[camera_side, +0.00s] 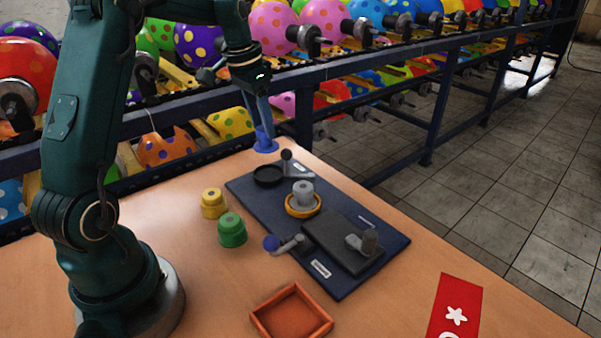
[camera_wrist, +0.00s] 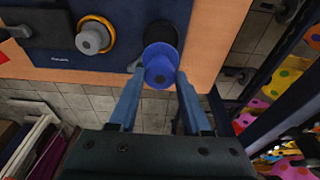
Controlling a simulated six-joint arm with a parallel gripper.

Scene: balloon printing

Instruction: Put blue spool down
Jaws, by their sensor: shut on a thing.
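The blue spool (camera_side: 265,142) hangs upright below my gripper (camera_side: 261,122) in the side view, above the far end of the dark blue base plate (camera_side: 330,275). In the wrist view my gripper (camera_wrist: 157,80) is shut on the blue spool (camera_wrist: 160,66), with one finger on each side. A black round holder (camera_side: 268,177) on the plate is empty and lies below the spool. It also shows in the wrist view (camera_wrist: 161,32), partly hidden by the spool. The spool appears clear of the holder and plate.
A square orange tray (camera_side: 291,316) is at the front. A balloon rack (camera_side: 400,62) runs behind the table.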

